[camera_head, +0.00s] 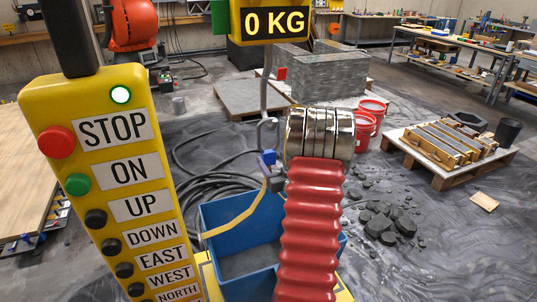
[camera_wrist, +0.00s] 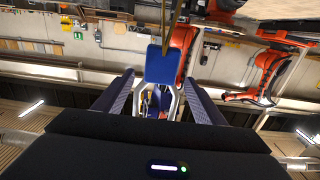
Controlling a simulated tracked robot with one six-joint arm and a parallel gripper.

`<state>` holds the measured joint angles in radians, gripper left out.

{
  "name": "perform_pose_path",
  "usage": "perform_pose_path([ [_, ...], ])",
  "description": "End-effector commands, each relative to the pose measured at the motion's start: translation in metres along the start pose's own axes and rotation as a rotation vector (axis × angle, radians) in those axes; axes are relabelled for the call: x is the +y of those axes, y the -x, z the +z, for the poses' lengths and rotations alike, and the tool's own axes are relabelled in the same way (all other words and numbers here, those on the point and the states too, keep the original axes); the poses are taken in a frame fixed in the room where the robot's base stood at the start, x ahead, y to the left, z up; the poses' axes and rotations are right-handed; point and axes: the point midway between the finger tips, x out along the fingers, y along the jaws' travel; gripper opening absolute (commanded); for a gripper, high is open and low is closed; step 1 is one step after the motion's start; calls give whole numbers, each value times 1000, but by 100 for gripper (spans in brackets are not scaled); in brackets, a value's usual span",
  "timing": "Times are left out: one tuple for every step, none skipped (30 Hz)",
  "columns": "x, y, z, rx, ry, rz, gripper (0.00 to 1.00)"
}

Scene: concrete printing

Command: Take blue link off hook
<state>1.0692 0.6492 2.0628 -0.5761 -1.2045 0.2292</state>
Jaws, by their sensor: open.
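The blue link (camera_head: 267,159) hangs at the lower end of the grey metal hook (camera_head: 268,128), under the yellow scale (camera_head: 240,22) that reads 0 KG. A yellow strap (camera_head: 238,220) runs from the link down toward the blue bin (camera_head: 215,222). In the wrist view the blue link (camera_wrist: 160,64) stands between the two fingers of my gripper (camera_wrist: 160,80), with visible gaps on both sides. The gripper is open. The metal hook (camera_wrist: 172,103) shows partly behind the link. In the head view the silver wrist and red bellows of my arm hide most of the gripper.
A yellow control pendant (camera_head: 100,180) with labelled buttons fills the left foreground. Black hoses (camera_head: 205,185) lie on the floor behind the bin. Red buckets (camera_head: 366,118), dark rubble (camera_head: 392,220) and a pallet with moulds (camera_head: 447,146) are at the right.

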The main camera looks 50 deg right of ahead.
Motion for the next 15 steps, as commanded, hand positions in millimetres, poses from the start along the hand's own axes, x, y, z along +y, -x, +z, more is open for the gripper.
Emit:
perform_pose_path([
  [-1,-8,0,1,1,-2,64],
  [-1,-12,1,0,1,-3,64],
  [-1,-18,1,-1,1,-3,64],
  [-1,-22,0,0,2,-2,64],
  [-1,-26,0,1,1,-2,64],
  [0,-31,0,1,1,-1,64],
  [0,-34,1,0,1,-1,64],
  [0,-38,1,-1,0,0,64],
  [0,-42,0,0,1,-1,64],
  [0,-44,0,0,0,-1,64],
  [0,-46,0,0,0,-1,64],
  [0,-48,0,0,0,0,64],
  [0,-50,0,0,0,0,64],
  [0,-51,0,0,0,0,64],
  [0,-52,0,-1,0,0,64],
])
